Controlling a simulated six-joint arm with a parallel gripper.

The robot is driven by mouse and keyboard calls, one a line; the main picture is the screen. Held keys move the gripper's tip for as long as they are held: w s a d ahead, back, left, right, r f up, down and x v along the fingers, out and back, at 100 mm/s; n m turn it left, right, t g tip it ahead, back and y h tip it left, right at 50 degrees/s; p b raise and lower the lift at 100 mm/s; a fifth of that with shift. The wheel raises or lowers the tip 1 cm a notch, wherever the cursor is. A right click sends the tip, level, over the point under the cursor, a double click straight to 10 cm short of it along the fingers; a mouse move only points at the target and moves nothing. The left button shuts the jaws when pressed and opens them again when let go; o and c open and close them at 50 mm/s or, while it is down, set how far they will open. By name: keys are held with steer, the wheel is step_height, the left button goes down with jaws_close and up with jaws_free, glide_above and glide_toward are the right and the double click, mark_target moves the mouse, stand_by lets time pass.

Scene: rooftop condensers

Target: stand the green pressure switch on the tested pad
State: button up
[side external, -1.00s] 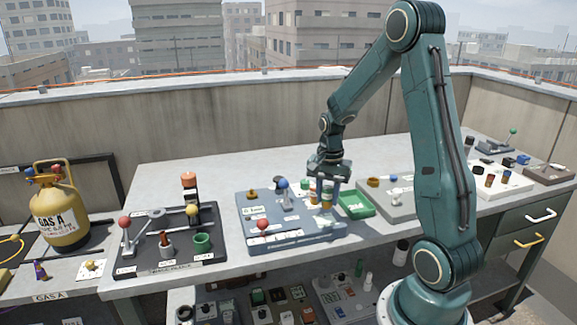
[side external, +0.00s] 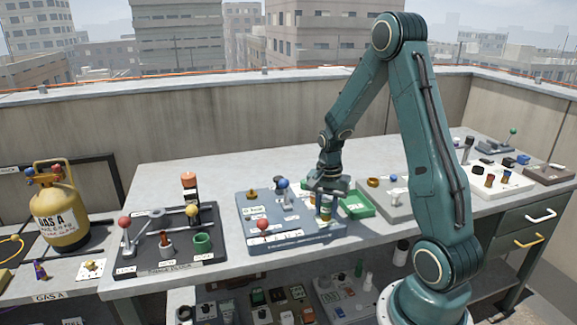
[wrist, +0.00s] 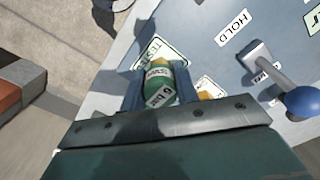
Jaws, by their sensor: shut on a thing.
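The green pressure switch (wrist: 158,82) is a short green cylinder with a white "6 bar" label. In the wrist view it sits between the two fingers of my gripper (wrist: 160,88), which is shut on it. The tested pad (wrist: 172,47) is a white label with green lettering, partly hidden by the switch. The switch is over or beside this pad; I cannot tell whether its base touches. In the side view my gripper (side external: 325,208) is low over the right part of the blue-grey panel (side external: 270,238), and the switch is small and partly covered by the fingers.
A yellowish piece (wrist: 208,88) is close right of the switch in the wrist view. A HOLD label (wrist: 233,27) and a blue-knobbed lever (wrist: 300,101) are further right. A green tray (side external: 357,205) stands right of the panel; a red-knobbed lever (side external: 263,225) is at its front.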

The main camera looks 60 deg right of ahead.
mark_target(327, 201)
steer(key=shift+f, duration=0.15)
steer(key=o, duration=1.1)
steer(key=shift+c, duration=0.2)
step_height(327, 201, up, 12)
steer(key=shift+r, duration=0.2)
